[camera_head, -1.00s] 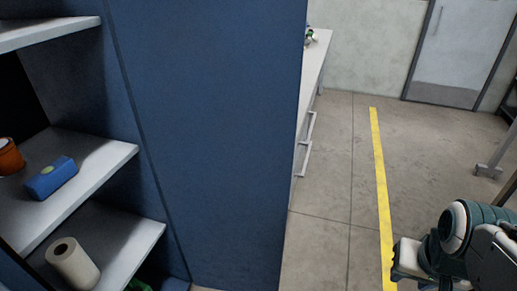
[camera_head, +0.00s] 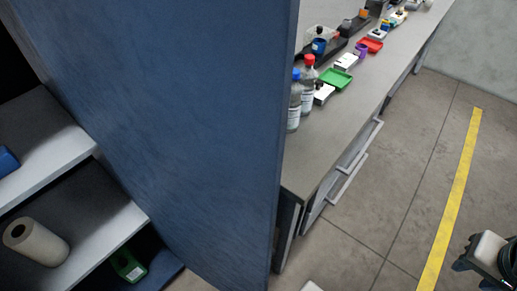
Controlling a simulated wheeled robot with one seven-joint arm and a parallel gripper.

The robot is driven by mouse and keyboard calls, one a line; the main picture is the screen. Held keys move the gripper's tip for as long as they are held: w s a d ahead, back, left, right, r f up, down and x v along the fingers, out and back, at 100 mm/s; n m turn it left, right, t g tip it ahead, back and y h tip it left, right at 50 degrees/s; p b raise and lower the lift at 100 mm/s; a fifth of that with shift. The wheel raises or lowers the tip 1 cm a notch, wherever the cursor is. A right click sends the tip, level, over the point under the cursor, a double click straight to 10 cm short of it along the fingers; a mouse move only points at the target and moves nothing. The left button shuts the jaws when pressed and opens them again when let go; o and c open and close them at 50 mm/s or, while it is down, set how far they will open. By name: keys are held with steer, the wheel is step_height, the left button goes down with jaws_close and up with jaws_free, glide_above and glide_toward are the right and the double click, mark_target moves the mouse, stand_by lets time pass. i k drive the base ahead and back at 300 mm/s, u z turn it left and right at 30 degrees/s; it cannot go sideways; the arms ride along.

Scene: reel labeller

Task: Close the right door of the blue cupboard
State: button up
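The blue cupboard's shelves (camera_head: 95,207) show at the left of the head view, with their front uncovered. The right door (camera_head: 190,125) is a tall blue panel standing open at the right side of the shelves. Its free edge is near the worktop at the right. No handle shows on the visible face. Part of my arm, with a white block that may belong to my gripper (camera_head: 487,250), shows at the lower right corner. It is apart from the door, over the floor. Its fingers cannot be made out.
A grey worktop (camera_head: 345,130) with bottles, trays and small items runs behind the door. Its drawer handles (camera_head: 350,180) stick out. A paper roll (camera_head: 36,242) and a green item (camera_head: 127,265) sit in the cupboard. Floor with a yellow line (camera_head: 455,190) is clear at right.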

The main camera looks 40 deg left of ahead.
mark_target(188, 101)
steer(key=i, duration=1.4)
steer(key=u, duration=4.1)
